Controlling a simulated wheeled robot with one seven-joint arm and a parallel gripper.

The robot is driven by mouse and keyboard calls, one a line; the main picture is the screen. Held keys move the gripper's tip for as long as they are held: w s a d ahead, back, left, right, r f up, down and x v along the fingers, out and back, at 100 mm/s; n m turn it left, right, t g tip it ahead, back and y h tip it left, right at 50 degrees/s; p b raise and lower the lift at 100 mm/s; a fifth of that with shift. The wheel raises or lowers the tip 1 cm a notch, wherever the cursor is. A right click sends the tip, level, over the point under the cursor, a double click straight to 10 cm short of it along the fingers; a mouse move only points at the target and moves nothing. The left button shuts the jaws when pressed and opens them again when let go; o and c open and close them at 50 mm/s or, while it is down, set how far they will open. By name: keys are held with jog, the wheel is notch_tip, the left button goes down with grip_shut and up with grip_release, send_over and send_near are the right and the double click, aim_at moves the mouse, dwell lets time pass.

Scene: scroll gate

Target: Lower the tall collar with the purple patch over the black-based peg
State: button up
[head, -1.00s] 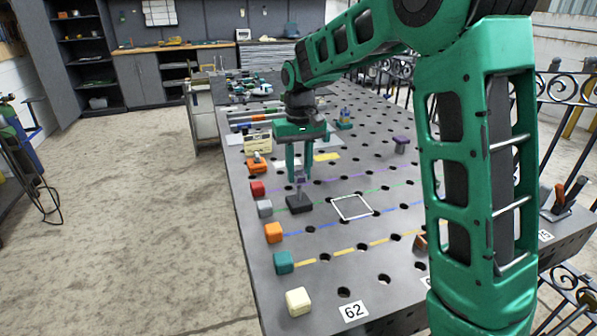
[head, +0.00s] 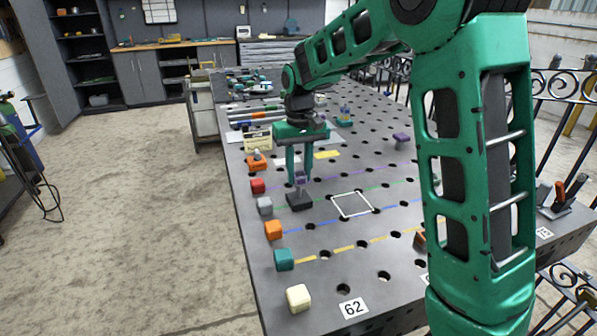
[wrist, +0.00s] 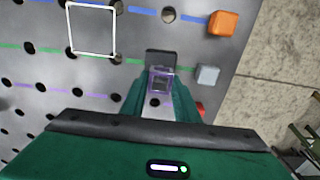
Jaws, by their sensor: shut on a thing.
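The tall collar with the purple patch (head: 300,181) is a narrow grey piece, roughly upright between the fingers of my gripper (head: 300,183). My gripper is shut on it, just above the black base (head: 299,203) of the peg on the table. In the wrist view the collar (wrist: 162,80) shows as a pale square frame with purple on it, between the fingertips (wrist: 161,92). The black base (wrist: 163,57) sticks out past it. The peg's post is hidden, and I cannot tell how far the collar is around it.
A white square outline (head: 352,204) lies right of the base on the perforated table (head: 330,278). Coloured blocks, among them a grey block (head: 265,206) and an orange block (head: 273,230), line the left edge. A purple piece (head: 401,139) stands farther back right.

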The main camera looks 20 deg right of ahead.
jog(key=shift+f, duration=0.95)
dwell(0.3)
jog(key=o, duration=1.3)
jog(key=shift+c, duration=0.2)
notch_tip(320, 180, up, 11)
jog(key=s+d+f+m, duration=0.1)
jog(key=s+d+m, duration=0.2)
jog(key=s+d, duration=1.1)
jog(key=s+d+f+m, duration=0.1)
jog(key=s+f, duration=0.3)
jog(key=s, duration=0.7)
jog(key=s+d+f+m, duration=0.2)
jog(key=s+f, duration=0.2)
jog(key=s, duration=0.8)
jog(key=shift+s+d, duration=0.2)
jog(key=shift+d, duration=0.1)
